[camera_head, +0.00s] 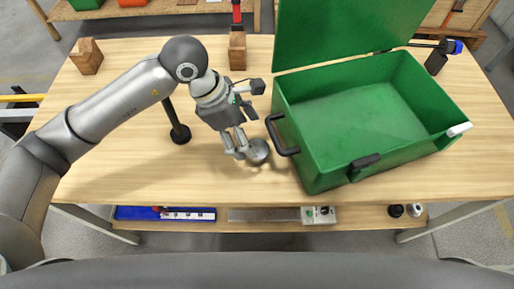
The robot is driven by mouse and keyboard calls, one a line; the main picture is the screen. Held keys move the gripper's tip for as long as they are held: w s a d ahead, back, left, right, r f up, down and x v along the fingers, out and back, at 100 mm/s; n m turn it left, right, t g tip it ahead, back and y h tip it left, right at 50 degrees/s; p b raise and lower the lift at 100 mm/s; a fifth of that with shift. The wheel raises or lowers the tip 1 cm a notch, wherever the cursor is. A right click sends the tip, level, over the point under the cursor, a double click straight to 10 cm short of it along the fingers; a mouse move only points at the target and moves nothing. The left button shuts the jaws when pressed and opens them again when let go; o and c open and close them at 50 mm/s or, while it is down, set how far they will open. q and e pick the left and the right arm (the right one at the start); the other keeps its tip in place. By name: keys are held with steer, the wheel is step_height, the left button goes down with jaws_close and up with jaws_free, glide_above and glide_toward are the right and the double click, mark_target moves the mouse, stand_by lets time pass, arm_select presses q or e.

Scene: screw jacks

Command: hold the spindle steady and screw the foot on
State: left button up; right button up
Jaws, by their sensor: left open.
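My left gripper (238,150) reaches down from the left with its fingers apart. A round grey metal piece (259,151), which may be the foot, lies on the table right beside the fingertips. I cannot tell whether the fingers touch it. A black rod (172,113) stands upright on a round black base (180,134) left of my gripper. It may be the spindle, but the picture does not make this certain. My right gripper is not in view.
An open green toolbox (345,110) with a black handle stands close right of my gripper on the wooden table (130,175). Wooden blocks (87,57) (237,52) stand at the back. The table's front left is clear. A lower shelf holds a blue tray (135,213).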

mark_target(257, 148)
arm_select(q)
steer(key=shift+d+f, duration=0.25)
steer(key=shift+f, duration=0.35)
steer(key=shift+s+p+x, duration=0.2)
steer(key=shift+p+x, duration=0.55)
steer(key=shift+x, duration=1.9)
steer(key=shift+r, duration=0.1)
steer(key=shift+c, duration=0.2)
steer(key=c, duration=1.3)
steer(key=shift+r, duration=0.15)
